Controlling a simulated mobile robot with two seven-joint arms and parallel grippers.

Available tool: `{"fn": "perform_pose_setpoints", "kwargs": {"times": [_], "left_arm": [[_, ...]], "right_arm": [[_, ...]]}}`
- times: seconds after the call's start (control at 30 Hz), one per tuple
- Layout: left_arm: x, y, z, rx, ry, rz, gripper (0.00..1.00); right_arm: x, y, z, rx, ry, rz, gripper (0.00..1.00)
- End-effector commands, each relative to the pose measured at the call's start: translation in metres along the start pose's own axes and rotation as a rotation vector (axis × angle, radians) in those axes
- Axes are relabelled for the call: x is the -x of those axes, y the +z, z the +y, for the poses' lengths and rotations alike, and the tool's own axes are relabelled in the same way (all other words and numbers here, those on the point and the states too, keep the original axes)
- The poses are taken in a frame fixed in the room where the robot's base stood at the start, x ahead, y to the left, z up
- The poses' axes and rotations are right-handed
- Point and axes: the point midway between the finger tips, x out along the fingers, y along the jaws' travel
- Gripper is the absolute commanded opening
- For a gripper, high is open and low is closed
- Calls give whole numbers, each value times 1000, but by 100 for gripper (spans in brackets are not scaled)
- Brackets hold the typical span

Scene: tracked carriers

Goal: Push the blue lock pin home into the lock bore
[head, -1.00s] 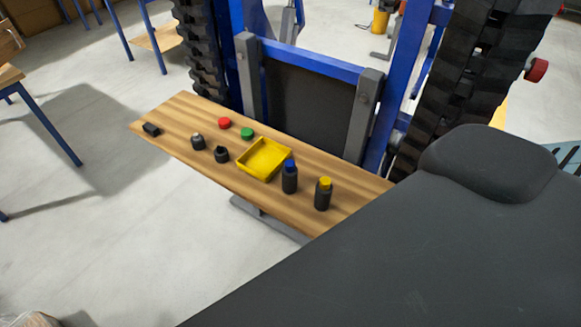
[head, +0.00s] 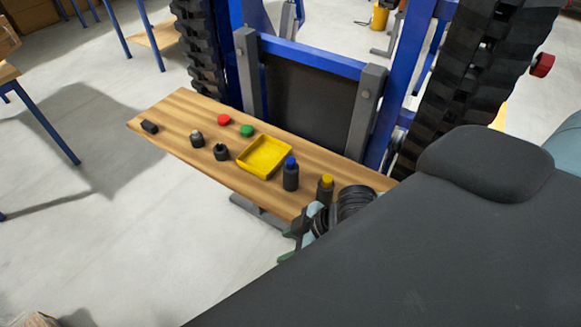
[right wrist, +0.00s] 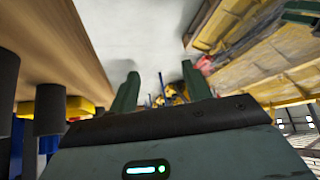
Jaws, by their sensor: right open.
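No part in these views can be made out for certain as the blue lock pin or the lock bore. A black bottle-shaped piece with a blue top (head: 290,174) stands upright on the wooden board, right of the yellow tray. My right gripper (head: 289,245) is at the board's near edge, below the black piece with a yellow top (head: 325,189), partly hidden by my dark body. In the right wrist view its two green fingers (right wrist: 160,90) are apart with nothing between them.
The wooden board (head: 175,115) carries a yellow tray (head: 262,172), red (head: 223,119) and green (head: 246,131) discs and several small black pieces. Behind it are a blue frame (head: 310,57) and black tracks (head: 470,80).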

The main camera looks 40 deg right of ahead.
Motion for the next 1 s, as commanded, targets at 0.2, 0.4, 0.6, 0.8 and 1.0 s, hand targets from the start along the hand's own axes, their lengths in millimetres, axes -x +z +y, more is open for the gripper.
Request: {"fn": "perform_pose_setpoints", "kwargs": {"times": [0.2, 0.4, 0.6, 0.8, 1.0], "left_arm": [[0, -1, 1, 4, 0, 2, 45], [0, -1, 1, 4, 0, 2, 45], [0, -1, 1, 4, 0, 2, 45], [0, -1, 1, 3, 0, 2, 45], [-1, 2, 0, 2, 0, -2, 45]], "right_arm": [[44, -29, 82, 18, 44, 47, 49], [94, -46, 143, -55, 117, 101, 49], [121, -53, 169, -103, 158, 139, 49], [122, -54, 171, -109, 160, 144, 49], [107, -55, 173, -108, 159, 145, 49]]}}
